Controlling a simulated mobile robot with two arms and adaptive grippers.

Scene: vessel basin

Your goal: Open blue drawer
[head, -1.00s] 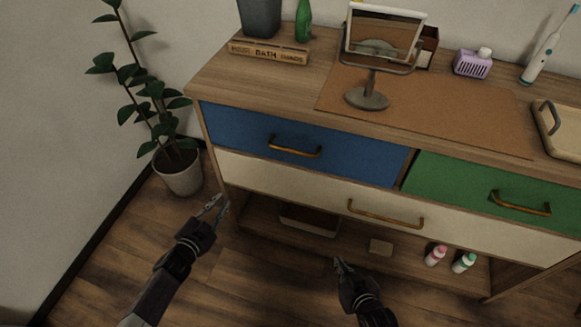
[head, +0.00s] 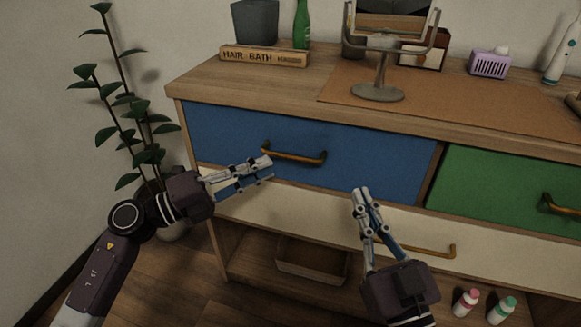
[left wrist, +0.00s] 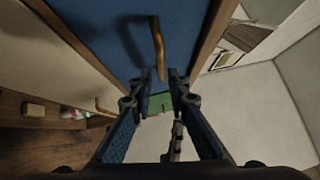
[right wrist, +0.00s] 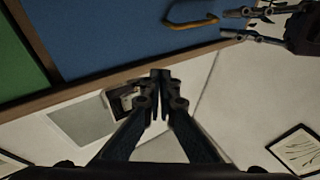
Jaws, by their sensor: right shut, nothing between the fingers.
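The blue drawer (head: 350,150) is shut, at the upper left of the cabinet. Its bronze bar handle (head: 293,156) runs level across its front. My left gripper (head: 271,168) is open and empty, its fingertips just short of the handle's left end. In the left wrist view the handle (left wrist: 157,45) shows just beyond the gap between the fingertips. My right gripper (head: 364,190) is shut and empty, in front of the cabinet, right of and below the handle. In the right wrist view the handle (right wrist: 190,22) shows beside my left gripper (right wrist: 248,24).
A green drawer (head: 500,195) sits to the right, and a cream drawer (head: 310,205) below. My right gripper partly covers the cream drawer's handle (head: 435,250). A mirror stand (head: 378,92) and a wooden box (head: 264,56) stand on top. A plant (head: 125,130) is at the left.

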